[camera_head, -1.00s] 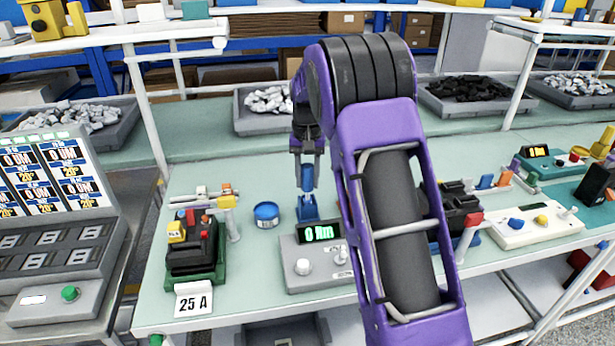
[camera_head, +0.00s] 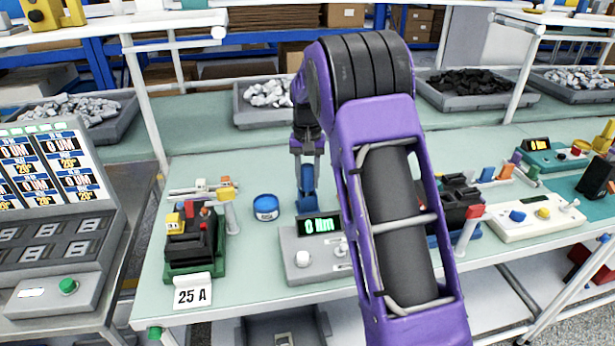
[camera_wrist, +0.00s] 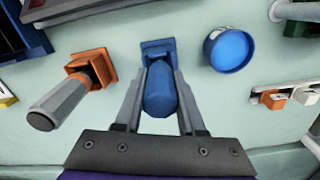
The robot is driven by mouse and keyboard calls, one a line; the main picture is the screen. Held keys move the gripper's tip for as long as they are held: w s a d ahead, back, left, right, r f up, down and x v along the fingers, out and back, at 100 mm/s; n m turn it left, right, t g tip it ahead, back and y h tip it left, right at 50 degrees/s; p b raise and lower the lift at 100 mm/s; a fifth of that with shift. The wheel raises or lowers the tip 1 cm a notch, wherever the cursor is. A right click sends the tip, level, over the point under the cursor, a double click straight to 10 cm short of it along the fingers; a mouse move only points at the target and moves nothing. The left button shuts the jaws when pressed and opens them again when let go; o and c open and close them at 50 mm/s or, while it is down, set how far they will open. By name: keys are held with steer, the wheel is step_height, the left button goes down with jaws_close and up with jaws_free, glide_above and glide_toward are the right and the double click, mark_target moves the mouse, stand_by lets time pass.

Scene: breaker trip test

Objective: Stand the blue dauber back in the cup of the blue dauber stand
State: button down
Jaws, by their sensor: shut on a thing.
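My gripper (camera_wrist: 160,100) is shut on the blue dauber (camera_wrist: 160,90), with one finger on each side of it. In the head view, my gripper (camera_head: 307,158) points down and the dauber (camera_head: 307,178) hangs upright below it. The blue dauber stand (camera_wrist: 157,46) is directly under the dauber in the wrist view, and its blue shape (camera_head: 307,203) also shows in the head view. The dauber's lower end meets or overlaps the stand; the cup is hidden, so I cannot tell how deep the dauber sits.
A round blue pot (camera_wrist: 229,49) stands close right of the stand in the wrist view. An orange stand (camera_wrist: 92,70) with a grey-handled dauber is close on the left. A grey meter box (camera_head: 315,250) is in front, and a black breaker (camera_head: 195,245) is left.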

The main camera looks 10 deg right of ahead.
steer(key=shift+f, duration=0.25)
steer(key=shift+c, duration=2.1)
jaws_free()
steer(key=shift+r, duration=0.1)
step_height(320, 180, up, 17)
steer(key=p, duration=0.2)
steer(key=shift+s, duration=0.1)
